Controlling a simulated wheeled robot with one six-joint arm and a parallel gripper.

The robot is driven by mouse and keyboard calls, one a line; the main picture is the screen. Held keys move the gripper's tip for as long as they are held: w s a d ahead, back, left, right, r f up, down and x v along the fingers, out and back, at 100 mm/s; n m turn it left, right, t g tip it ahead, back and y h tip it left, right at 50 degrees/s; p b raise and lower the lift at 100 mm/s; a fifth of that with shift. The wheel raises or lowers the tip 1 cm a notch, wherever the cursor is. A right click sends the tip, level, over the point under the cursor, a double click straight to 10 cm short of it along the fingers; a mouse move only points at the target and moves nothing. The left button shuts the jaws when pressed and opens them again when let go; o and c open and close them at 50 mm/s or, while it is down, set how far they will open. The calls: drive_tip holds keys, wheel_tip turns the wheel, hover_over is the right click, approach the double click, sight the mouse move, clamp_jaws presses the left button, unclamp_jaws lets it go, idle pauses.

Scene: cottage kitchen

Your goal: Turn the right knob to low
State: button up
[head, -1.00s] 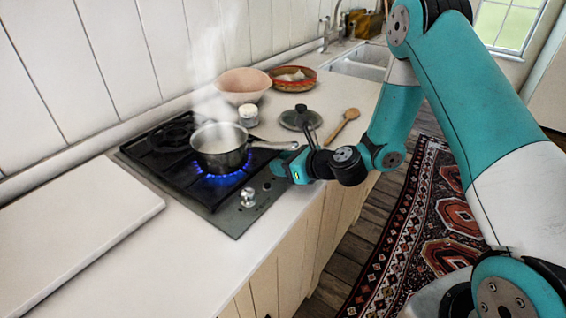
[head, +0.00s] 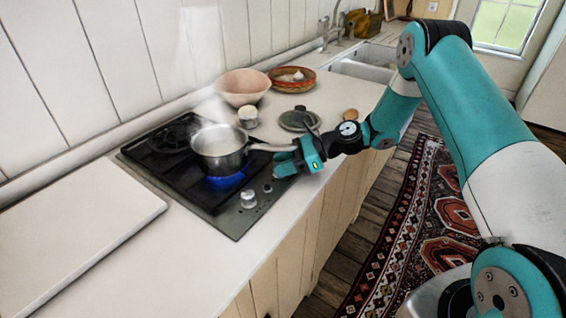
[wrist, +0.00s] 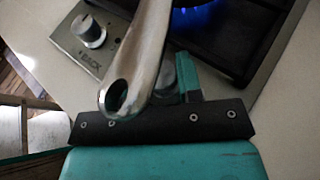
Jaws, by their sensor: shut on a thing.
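The right knob (wrist: 167,77) shows in the wrist view as a grey round shape, partly hidden behind the pan handle. My gripper (wrist: 174,75) is shut on it, with a teal finger at its right side. In the head view my gripper (head: 284,167) is at the hob's front right corner and hides the right knob. The left knob (head: 248,198) is silver and stands free, marked BACK in the wrist view (wrist: 90,31). A steel saucepan (head: 219,158) sits on the front burner over a blue flame (head: 226,182). I cannot read the right knob's setting.
The pan's handle (wrist: 138,58) passes close over my gripper. A lid (head: 298,121), jar (head: 248,117), bowl (head: 243,86) and basket (head: 292,78) stand behind. The counter (head: 225,248) in front is clear.

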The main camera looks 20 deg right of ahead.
drive_tip(key=shift+w+n+g, duration=0.15)
drive_tip(key=shift+n+g, duration=1.65)
drive_tip(key=shift+g, duration=0.2)
drive_tip(key=shift+y, duration=0.3)
drive_tip(key=o, duration=0.9)
